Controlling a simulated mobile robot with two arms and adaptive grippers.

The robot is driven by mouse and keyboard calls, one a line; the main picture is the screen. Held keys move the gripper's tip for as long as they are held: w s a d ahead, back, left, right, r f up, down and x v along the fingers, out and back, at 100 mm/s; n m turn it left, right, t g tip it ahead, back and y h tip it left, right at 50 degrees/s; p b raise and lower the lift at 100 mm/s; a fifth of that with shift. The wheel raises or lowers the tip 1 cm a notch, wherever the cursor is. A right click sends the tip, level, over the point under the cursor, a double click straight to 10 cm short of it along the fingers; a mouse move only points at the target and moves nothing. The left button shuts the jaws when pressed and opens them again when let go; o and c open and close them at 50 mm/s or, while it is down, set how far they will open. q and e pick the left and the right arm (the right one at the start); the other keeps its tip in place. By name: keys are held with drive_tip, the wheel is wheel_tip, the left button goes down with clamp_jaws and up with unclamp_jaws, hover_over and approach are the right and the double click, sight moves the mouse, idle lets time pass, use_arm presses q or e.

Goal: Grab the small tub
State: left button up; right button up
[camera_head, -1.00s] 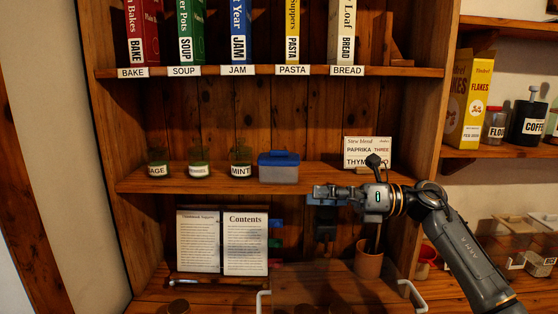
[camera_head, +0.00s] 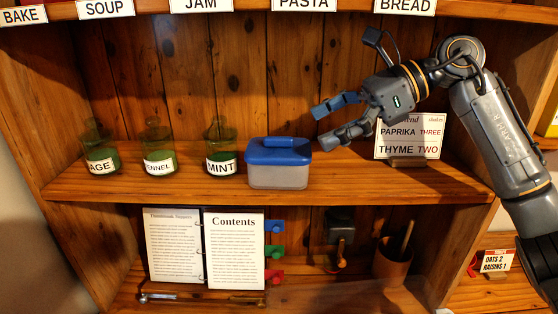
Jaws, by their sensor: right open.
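The small tub (camera_head: 278,173) has a pale, see-through body and a blue lid with a handle on top. It stands upright on the middle shelf, right of the jar marked MINT. My right gripper (camera_head: 325,126) comes in from the right, above and to the right of the tub. Its two fingers are spread and point left toward the tub. They look empty and apart from it. My left gripper is not in view.
Several green herb jars (camera_head: 158,163) stand left of the tub. A recipe card (camera_head: 409,146) stands behind my right arm. An open book (camera_head: 236,249) and a brown pot (camera_head: 390,266) stand below.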

sight(287, 137)
drive_tip(key=p+x, duration=0.1)
drive_tip(key=x, duration=0.2)
drive_tip(key=p+x, duration=0.1)
drive_tip(key=shift+w+a+r+p, duration=0.2)
drive_tip(key=shift+a+p, duration=0.1)
drive_tip(key=shift+a, duration=0.1)
drive_tip(key=shift+a+f, duration=0.3)
drive_tip(key=c, duration=1.5)
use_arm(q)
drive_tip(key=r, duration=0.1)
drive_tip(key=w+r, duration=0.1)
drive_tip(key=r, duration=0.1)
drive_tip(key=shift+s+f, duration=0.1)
use_arm(e)
drive_tip(key=shift+r, duration=0.15)
